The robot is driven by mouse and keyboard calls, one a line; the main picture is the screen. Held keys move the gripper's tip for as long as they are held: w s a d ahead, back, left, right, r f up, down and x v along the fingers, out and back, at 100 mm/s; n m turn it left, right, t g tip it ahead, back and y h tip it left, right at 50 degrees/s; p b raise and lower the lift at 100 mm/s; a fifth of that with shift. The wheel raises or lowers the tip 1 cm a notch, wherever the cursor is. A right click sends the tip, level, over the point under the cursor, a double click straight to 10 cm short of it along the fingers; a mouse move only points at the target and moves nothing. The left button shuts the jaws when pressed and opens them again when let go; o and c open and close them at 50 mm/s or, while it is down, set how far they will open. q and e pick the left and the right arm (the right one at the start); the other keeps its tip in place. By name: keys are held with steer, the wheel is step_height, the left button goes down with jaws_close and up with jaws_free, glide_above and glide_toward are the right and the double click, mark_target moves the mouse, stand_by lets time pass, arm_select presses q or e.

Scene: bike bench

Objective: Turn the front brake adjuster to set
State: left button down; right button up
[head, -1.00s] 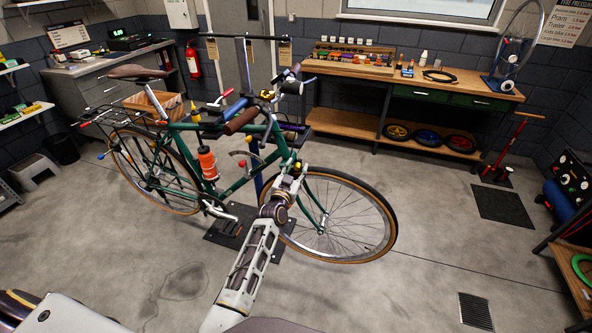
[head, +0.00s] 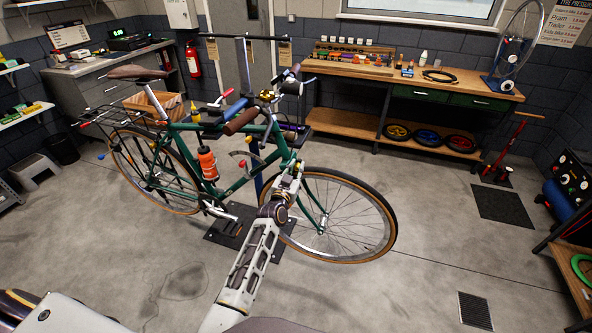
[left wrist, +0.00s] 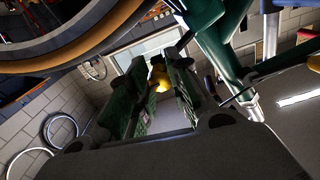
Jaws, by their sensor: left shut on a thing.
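The green bicycle (head: 233,178) is held upright in the middle of the room, its front wheel (head: 335,214) to the right. My left gripper (head: 296,168) is at the front fork, just above the front wheel. In the left wrist view my left gripper (left wrist: 161,88) has its two dark green fingers on either side of a small yellow knob (left wrist: 159,77), which looks like the front brake adjuster. The gripper is shut on it. The fingers partly cover the knob, and its turned position cannot be read. In the head view the knob is hidden by the gripper.
The tyre (left wrist: 70,42) is close to the gripper at the upper left of the wrist view, and the green frame is close on the right. The wooden workbench (head: 455,86) stands behind. The floor (head: 400,290) in front of the bicycle is clear.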

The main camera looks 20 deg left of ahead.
arm_select(q)
steer(key=shift+n, duration=0.3)
steer(key=c, duration=1.3)
jaws_free()
steer(key=shift+s, duration=0.2)
steer(key=shift+s+a, duration=0.2)
steer(key=shift+s, duration=5.6)
